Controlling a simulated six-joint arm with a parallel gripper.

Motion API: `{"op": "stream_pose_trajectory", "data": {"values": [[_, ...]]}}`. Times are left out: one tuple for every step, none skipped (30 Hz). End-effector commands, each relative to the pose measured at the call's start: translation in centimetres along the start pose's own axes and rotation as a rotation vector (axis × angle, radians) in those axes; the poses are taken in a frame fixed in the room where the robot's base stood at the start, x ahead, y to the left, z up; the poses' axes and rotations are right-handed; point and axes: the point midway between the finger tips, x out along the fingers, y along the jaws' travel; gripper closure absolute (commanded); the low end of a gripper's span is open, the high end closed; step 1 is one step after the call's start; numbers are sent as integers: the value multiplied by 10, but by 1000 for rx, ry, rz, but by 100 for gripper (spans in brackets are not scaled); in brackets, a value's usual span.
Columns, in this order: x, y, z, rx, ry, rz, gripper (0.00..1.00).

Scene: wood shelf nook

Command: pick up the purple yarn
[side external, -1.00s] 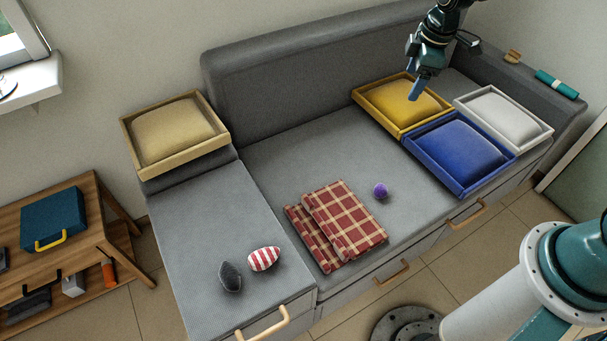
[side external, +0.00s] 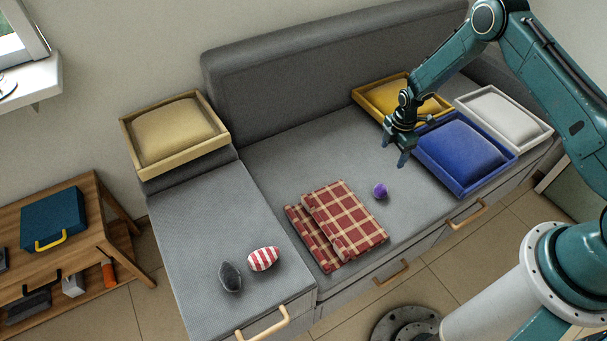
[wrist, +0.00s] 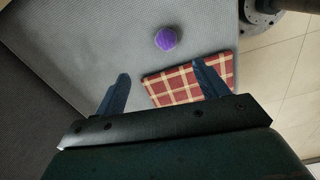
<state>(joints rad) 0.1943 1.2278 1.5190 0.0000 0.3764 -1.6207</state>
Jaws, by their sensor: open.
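The purple yarn (side external: 380,191) is a small round ball on the grey sofa seat, just right of the folded plaid blanket. It also shows in the wrist view (wrist: 165,39), ahead of my fingers and apart from them. My gripper (side external: 402,156) is above the seat, behind and to the right of the yarn, near the blue tray. In the wrist view my gripper (wrist: 160,88) has its two fingers spread wide with nothing held between them.
The red plaid blanket (side external: 343,222) lies left of the yarn. A blue tray with a cushion (side external: 458,149), a yellow tray (side external: 367,101) and a white tray (side external: 540,130) stand at right. A striped object (side external: 263,259) and a dark one (side external: 230,276) lie at lower left.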

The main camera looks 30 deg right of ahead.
Motion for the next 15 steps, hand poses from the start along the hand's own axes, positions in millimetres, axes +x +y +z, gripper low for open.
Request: {"op": "stream_pose_trajectory", "data": {"values": [[12, -3, 1, -15, 0, -7, 27], [17, -4, 2, -25, 1, -10, 27], [22, -6, 2, -35, 1, -13, 27], [26, -7, 3, -41, 1, -15, 27], [29, -8, 3, -47, 1, -16, 27], [31, -8, 3, -53, 1, -17, 27], [33, -8, 3, -55, 1, -17, 27], [34, -9, 3, -57, 1, -18, 27], [34, -9, 3, -58, 1, -18, 27], [35, -9, 4, -59, 1, -18, 27], [35, -9, 4, -59, 1, -18, 27], [35, -9, 3, -59, 1, -18, 27], [35, -9, 3, -59, 1, -18, 27], [36, -9, 3, -59, 1, -18, 27], [37, -9, 3, -58, 1, -19, 27]]}}
